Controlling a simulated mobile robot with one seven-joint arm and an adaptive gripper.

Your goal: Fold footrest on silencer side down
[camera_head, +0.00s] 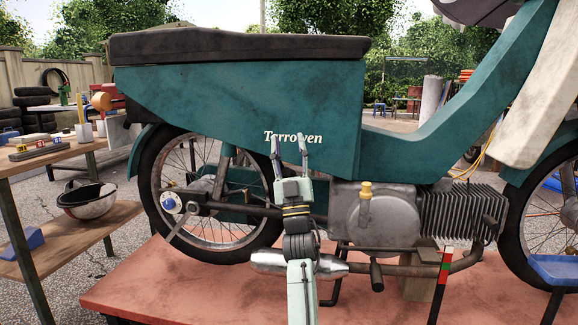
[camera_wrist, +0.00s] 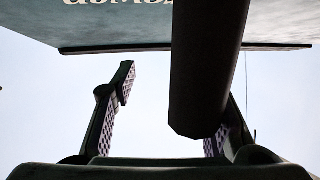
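The silencer (camera_head: 295,262) is a grey metal tube low on the near side of the teal motorbike (camera_head: 240,100), partly hidden by my arm. A black peg, possibly a footrest (camera_head: 376,275), sticks out beside the exhaust pipe, right of my arm. My gripper (camera_head: 289,145) points upward in front of the teal side panel, with its two fingers apart. In the wrist view a thick dark bar (camera_wrist: 208,70) reaches down between the fingers, nearer the right one and partly covering it. I cannot tell whether the bar is the footrest or whether it touches the finger.
The bike stands on a red platform (camera_head: 200,290). The engine (camera_head: 380,220) and a red, green and black post (camera_head: 442,280) are right of my arm. A blue stool (camera_head: 556,270) is at far right.

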